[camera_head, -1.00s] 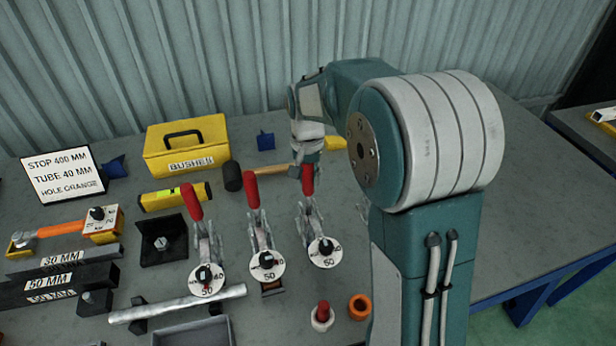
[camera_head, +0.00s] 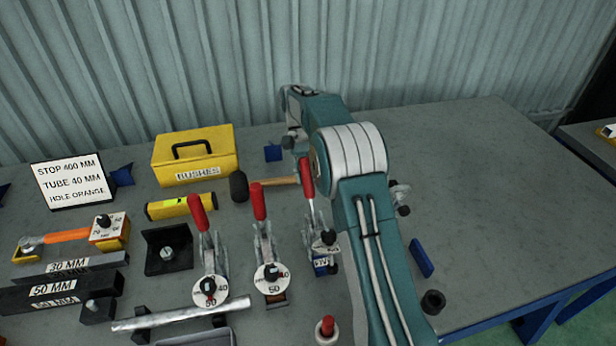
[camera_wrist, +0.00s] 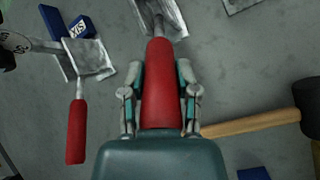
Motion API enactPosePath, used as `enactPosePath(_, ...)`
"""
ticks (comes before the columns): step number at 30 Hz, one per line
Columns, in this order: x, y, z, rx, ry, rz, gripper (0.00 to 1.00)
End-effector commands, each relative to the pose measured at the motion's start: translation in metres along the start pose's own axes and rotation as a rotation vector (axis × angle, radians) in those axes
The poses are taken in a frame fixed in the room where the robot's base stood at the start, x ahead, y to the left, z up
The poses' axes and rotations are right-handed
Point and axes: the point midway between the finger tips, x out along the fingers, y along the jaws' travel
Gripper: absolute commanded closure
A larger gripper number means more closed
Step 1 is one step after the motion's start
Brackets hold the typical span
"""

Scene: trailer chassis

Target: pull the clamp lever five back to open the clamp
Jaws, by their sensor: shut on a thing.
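My gripper (camera_head: 303,158) is shut on the red grip of a clamp lever (camera_head: 307,178), the rightmost of three red levers in the head view. In the wrist view the red grip (camera_wrist: 161,88) lies between the two fingers (camera_wrist: 160,72). This clamp's dial (camera_head: 325,242) is tilted up, nearly edge-on. A blue label block (camera_head: 321,265) shows under it; its text is too small to read surely. In the wrist view a neighbouring red lever (camera_wrist: 76,132) lies free at left, beside a blue label reading SIX (camera_wrist: 74,27). In the head view my arm mostly hides that clamp.
Two other clamps with red levers (camera_head: 198,214) (camera_head: 259,202) stand to the left. A mallet (camera_head: 239,186) lies behind them, its handle reaching near my gripper. A yellow box (camera_head: 195,160) stands at the back. The table's right side is mostly clear.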

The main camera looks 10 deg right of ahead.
Motion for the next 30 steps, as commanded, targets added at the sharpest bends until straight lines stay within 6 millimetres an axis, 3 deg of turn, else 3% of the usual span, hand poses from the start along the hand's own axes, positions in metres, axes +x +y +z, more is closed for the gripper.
enactPosePath(23,-0.001,-0.0041,-0.007,-0.001,-0.06,0.03,1.0)
enactPosePath(24,-0.001,-0.0041,-0.007,-0.001,-0.06,0.03,0.42)
enactPosePath(25,-0.001,-0.0041,-0.0071,-0.001,-0.06,0.03,0.28)
enactPosePath(30,-0.0006,-0.0041,-0.0074,0.0,-0.06,0.03,0.25)
